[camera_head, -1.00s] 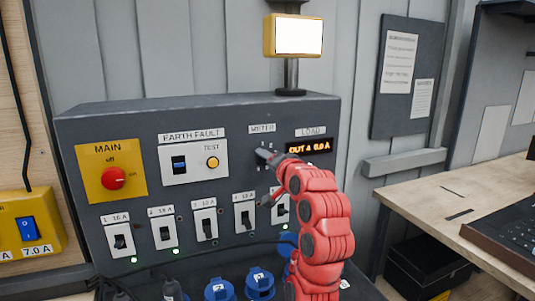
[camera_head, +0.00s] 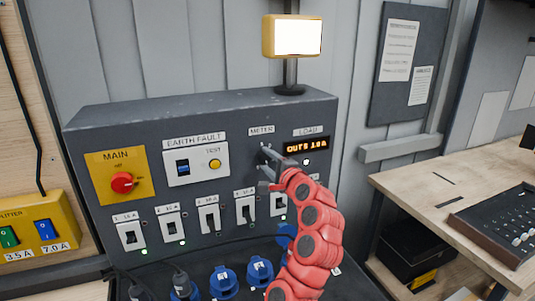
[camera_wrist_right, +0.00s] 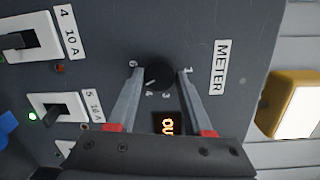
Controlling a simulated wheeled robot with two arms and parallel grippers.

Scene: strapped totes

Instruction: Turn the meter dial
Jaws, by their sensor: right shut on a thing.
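The meter dial (camera_wrist_right: 158,76) is a round black knob on the grey panel, with small numbers around it. My right gripper (camera_wrist_right: 160,74) is shut on it, one finger on each side, in the right wrist view. In the head view my right gripper (camera_head: 268,161) reaches the panel just below the METER label (camera_head: 261,131) and hides most of the dial. The load display (camera_head: 306,147) to its right shows orange text that seems to read OUT 5 1.0 A. My left gripper is not in view.
The panel (camera_head: 110,113) also carries a red main knob (camera_head: 122,182), an earth fault unit (camera_head: 196,164) and a row of breakers. Blue plugs (camera_head: 223,282) and dark cables sit below. A lit yellow-framed screen (camera_head: 292,36) stands above. A wooden bench (camera_head: 425,190) is at right.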

